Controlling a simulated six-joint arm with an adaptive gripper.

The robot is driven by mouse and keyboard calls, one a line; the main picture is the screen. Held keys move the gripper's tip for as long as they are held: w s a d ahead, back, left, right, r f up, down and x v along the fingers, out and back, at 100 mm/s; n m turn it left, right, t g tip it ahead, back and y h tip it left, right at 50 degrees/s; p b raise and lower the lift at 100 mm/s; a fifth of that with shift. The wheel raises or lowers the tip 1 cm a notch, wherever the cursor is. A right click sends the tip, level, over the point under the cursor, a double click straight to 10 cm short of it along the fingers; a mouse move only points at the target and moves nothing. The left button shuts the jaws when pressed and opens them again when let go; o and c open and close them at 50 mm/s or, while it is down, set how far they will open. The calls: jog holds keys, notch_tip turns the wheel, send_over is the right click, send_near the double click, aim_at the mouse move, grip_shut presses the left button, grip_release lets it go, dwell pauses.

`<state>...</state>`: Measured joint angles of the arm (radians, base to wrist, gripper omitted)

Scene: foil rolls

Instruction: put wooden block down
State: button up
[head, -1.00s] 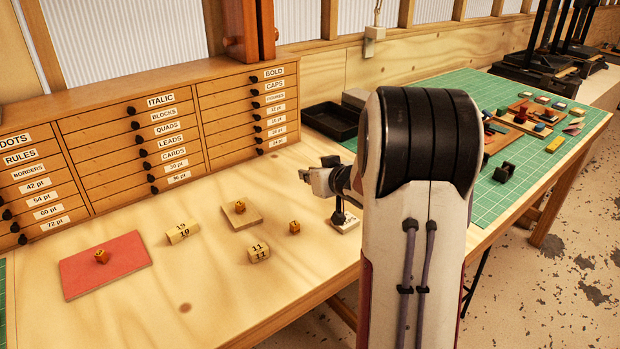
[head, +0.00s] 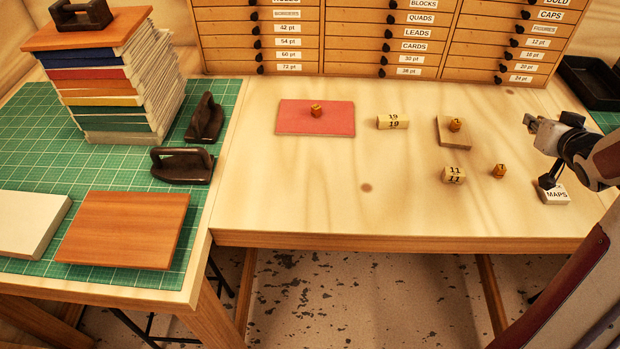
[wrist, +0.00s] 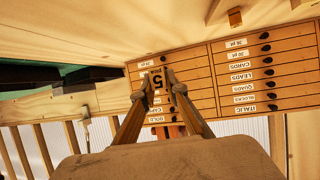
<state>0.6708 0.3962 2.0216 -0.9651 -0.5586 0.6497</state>
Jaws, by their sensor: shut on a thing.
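In the head view my gripper (head: 532,124) is above the right part of the wooden table (head: 320,205), near the drawer cabinet. There the block cannot be clearly told from the grey fingers. Other pieces stand on the table: a block marked 19 (head: 393,122), a block marked 11 (head: 453,175), and a small orange cube (head: 499,171). One cube (head: 316,110) is on a red pad (head: 290,122); another (head: 455,125) is on a wooden plate (head: 451,140).
A labelled drawer cabinet (head: 390,32) lines the back. A white MAPS piece (head: 555,196) lies below my wrist. A black tray (head: 590,85) is at the back right. A green mat (head: 60,150) at left holds stacked paper (head: 115,90). The front middle of the table is clear.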

jog(key=w+a+n+y, duration=0.2)
jog(key=w+a, duration=0.1)
jog(key=a, duration=0.5)
jog(key=w+a+n+y, duration=0.1)
jog(key=w+a+y, duration=0.1)
jog(key=a, duration=0.7)
jog(key=n+g+y, duration=0.8)
jog(key=n+y, duration=0.2)
jog(key=n, duration=0.2)
send_over(276, 188)
jog(key=shift+r, duration=0.1)
jog(key=shift+f, duration=3.15)
jog(key=shift+f, duration=0.1)
jog(key=shift+f, duration=1.75)
